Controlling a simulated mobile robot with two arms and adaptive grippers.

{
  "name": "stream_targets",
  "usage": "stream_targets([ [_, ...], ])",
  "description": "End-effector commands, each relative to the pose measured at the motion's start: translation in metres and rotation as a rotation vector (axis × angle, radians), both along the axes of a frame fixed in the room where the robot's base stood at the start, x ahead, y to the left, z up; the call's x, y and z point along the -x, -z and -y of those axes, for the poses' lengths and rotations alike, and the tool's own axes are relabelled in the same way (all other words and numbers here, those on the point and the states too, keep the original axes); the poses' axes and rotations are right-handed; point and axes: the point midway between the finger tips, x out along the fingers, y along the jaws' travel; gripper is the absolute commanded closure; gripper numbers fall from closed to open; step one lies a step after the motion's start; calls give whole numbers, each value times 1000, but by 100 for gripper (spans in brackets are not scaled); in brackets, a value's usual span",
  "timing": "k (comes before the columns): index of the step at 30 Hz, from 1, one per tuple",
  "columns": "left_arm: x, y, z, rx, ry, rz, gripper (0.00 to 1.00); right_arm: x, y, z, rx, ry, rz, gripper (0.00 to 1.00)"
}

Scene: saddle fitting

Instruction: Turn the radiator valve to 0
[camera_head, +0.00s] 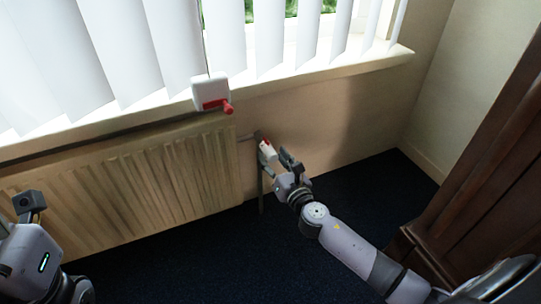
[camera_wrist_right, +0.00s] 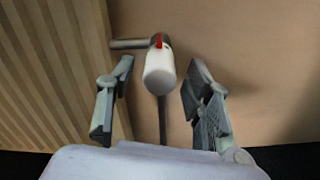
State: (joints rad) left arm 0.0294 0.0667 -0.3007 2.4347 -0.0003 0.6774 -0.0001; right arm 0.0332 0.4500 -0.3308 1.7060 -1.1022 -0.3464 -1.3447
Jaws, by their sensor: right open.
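The radiator valve (camera_head: 267,151) is a small white knob with a red mark, on a pipe at the right end of the radiator (camera_head: 130,188). In the right wrist view the white valve knob (camera_wrist_right: 159,72) points toward the camera, with the red mark on its upper side. My right gripper (camera_head: 284,168) is just in front of the valve. In the right wrist view its fingers (camera_wrist_right: 158,105) are open on either side of the knob, apart from it, with nothing held. My left gripper (camera_head: 30,203) is partly in view at the lower left, away from the radiator; its fingers are unclear.
A white box with a red handle (camera_head: 212,92) hangs at the window sill (camera_head: 330,70) above the radiator. White vertical blinds (camera_head: 120,50) cover the window. A dark wooden cabinet (camera_head: 490,190) stands at the right. The dark floor (camera_head: 370,195) between is clear.

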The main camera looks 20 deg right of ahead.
Motion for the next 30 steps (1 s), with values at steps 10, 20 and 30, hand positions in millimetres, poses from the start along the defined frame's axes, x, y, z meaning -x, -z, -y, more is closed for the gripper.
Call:
stream_targets([
  [10,6,-9,0,4,0,39,60,-22,0,-1,0,0,-1,53],
  [20,5,-9,-1,10,0,37,60,-22,0,-1,-1,0,-1,62],
  [30,3,-7,-1,7,-1,30,60,-22,0,-1,-1,0,-1,84],
])
